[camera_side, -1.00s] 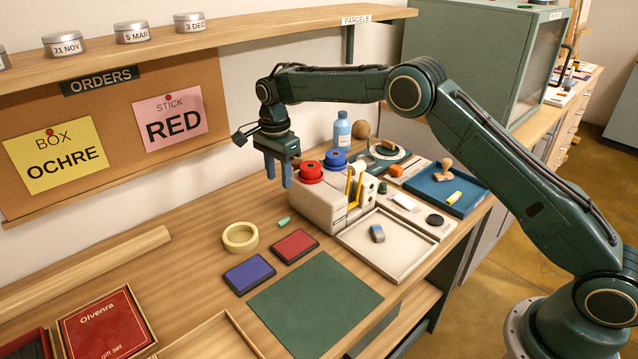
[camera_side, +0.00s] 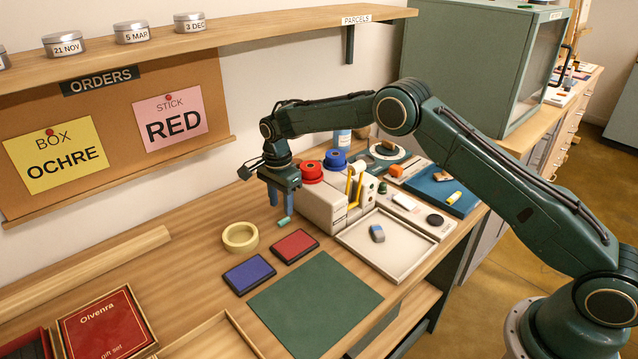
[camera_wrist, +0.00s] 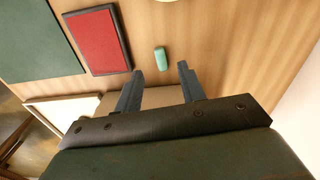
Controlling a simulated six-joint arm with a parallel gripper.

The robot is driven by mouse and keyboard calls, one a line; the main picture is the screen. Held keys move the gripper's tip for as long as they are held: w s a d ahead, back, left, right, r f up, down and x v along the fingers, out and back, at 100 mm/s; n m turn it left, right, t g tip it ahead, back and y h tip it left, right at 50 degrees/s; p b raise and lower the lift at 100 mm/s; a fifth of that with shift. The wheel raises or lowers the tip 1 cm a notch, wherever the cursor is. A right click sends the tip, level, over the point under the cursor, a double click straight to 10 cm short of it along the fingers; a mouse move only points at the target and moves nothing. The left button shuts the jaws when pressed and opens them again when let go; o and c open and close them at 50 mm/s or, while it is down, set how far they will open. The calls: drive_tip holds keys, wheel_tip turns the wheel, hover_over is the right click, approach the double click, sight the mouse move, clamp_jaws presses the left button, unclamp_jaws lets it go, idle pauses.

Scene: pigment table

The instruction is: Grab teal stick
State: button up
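The teal stick (camera_side: 284,221) is a short, small piece lying on the wooden table, between the tape roll and the beige block holder. It also shows in the wrist view (camera_wrist: 160,59), just beyond the fingertips and between their lines. My gripper (camera_side: 281,203) is over the table, its blue fingers pointing down just above and behind the stick. In the wrist view my gripper (camera_wrist: 160,73) has its two fingers apart with nothing between them. Any gap in height between the fingertips and the stick is hard to judge.
A red ink pad (camera_side: 294,246) and a blue ink pad (camera_side: 249,274) lie in front of the stick. The cream tape roll (camera_side: 240,238) is to its left. The beige holder (camera_side: 321,207) with red and blue spools stands close on the right. A green mat (camera_side: 314,304) lies in front.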

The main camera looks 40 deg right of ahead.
sight(282, 221)
drive_tip(key=shift+f, duration=2.45)
drive_tip(key=c, duration=0.8)
